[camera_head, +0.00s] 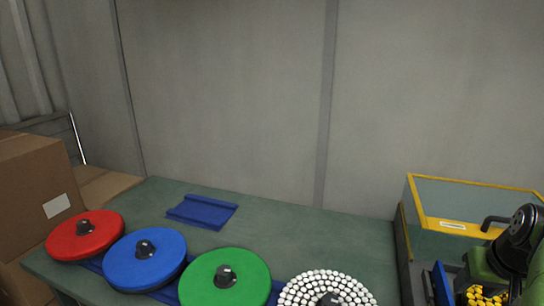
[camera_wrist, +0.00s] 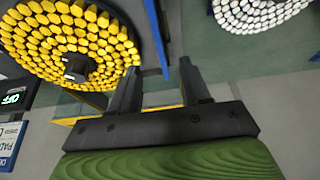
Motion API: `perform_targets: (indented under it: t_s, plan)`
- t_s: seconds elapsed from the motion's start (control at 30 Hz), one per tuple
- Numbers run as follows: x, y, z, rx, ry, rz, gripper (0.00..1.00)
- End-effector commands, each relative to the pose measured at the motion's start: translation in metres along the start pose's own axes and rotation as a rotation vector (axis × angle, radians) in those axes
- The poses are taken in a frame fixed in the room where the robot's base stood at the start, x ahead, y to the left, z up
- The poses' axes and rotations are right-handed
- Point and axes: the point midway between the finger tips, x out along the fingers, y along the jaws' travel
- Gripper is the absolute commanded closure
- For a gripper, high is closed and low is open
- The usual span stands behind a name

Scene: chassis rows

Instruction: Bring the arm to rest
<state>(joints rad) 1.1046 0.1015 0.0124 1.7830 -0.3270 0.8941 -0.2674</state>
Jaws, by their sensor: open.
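My gripper (camera_wrist: 160,92) shows in the wrist view with its two dark fingers apart and nothing between them. A round disc of yellow pieces (camera_wrist: 45,45) lies beyond the fingers at the upper left of that view. In the head view part of my arm (camera_head: 515,245) is at the right edge, in front of the yellow-edged glass box, and hides part of the yellow disc (camera_head: 478,297). The fingers cannot be made out in the head view.
A green table (camera_head: 290,225) carries red (camera_head: 70,243), blue (camera_head: 130,270), green (camera_head: 215,290) and white (camera_head: 310,285) discs. An empty blue holder (camera_head: 203,212) lies behind them. A yellow-edged glass box (camera_head: 425,195) stands at right, cardboard boxes (camera_head: 25,180) at left. The table's back middle is clear.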

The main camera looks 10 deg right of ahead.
Motion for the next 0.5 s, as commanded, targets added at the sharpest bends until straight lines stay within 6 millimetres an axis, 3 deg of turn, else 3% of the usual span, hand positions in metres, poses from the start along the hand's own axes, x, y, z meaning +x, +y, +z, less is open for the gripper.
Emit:
perform_targets:
  t_s: [0.07, 0.17, 0.2, 0.3, 0.4, 0.5]
  plan:
    - [-0.011, -0.030, 0.000, -0.043, 0.007, -0.012, 0.53]
    - [-0.034, -0.095, 0.013, -0.126, 0.021, -0.038, 0.53]
    - [-0.045, -0.123, 0.025, -0.167, 0.029, -0.052, 0.53]
    - [-0.071, -0.181, 0.069, -0.264, 0.048, -0.094, 0.53]
    - [-0.091, -0.217, 0.122, -0.359, 0.072, -0.145, 0.53]
    - [-0.099, -0.230, 0.166, -0.432, 0.089, -0.192, 0.53]
